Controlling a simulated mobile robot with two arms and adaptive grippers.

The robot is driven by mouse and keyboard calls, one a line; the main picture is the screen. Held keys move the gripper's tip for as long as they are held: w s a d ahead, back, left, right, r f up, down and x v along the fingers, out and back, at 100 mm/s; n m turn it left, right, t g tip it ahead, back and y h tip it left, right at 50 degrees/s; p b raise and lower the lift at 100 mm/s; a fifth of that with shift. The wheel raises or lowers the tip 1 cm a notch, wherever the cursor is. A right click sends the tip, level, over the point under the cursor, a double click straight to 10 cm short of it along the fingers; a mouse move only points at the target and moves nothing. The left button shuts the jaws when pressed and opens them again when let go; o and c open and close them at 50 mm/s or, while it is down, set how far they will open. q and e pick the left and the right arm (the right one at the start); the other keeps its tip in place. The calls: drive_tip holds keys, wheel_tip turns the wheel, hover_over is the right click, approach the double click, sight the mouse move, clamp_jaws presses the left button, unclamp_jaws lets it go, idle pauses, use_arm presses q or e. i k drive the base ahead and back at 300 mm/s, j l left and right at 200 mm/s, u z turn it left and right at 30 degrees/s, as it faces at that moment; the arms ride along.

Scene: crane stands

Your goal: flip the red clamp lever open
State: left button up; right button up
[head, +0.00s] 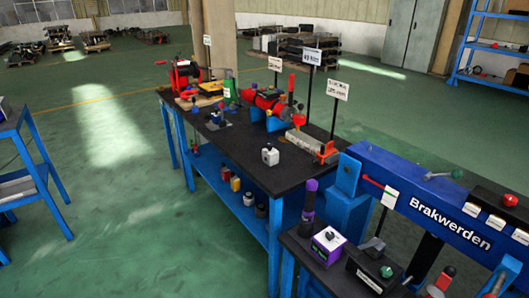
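Several red parts are in the head view, and I cannot tell for sure which is the clamp lever. A red clamp-like piece (327,153) sits at the right end of the black-topped bench (225,150), by a grey block (305,142). A thin red lever (373,182) lies slanted against the left part of the blue beam (415,200) marked "Brakwerden". A red upright handle (291,84) stands by a red cylinder (262,101). These parts are small, so open or closed is unclear. Neither of my grippers is in view.
A nearer black-topped table holds a purple-and-white box (328,245) and a dark box with a green knob (375,271). Sign posts rise from the bench. A blue frame (30,175) stands at left. The green floor (120,220) between is clear.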

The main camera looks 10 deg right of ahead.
sight(222, 105)
drive_tip(key=i+j+z, duration=0.15)
drive_tip(key=i+z, duration=0.2)
drive_tip(key=i, duration=0.3)
drive_tip(key=i+j+z, duration=0.35)
drive_tip(key=i, duration=0.3)
drive_tip(key=i+j+z, duration=0.4)
drive_tip(key=i+j, duration=0.1)
drive_tip(key=i, duration=0.1)
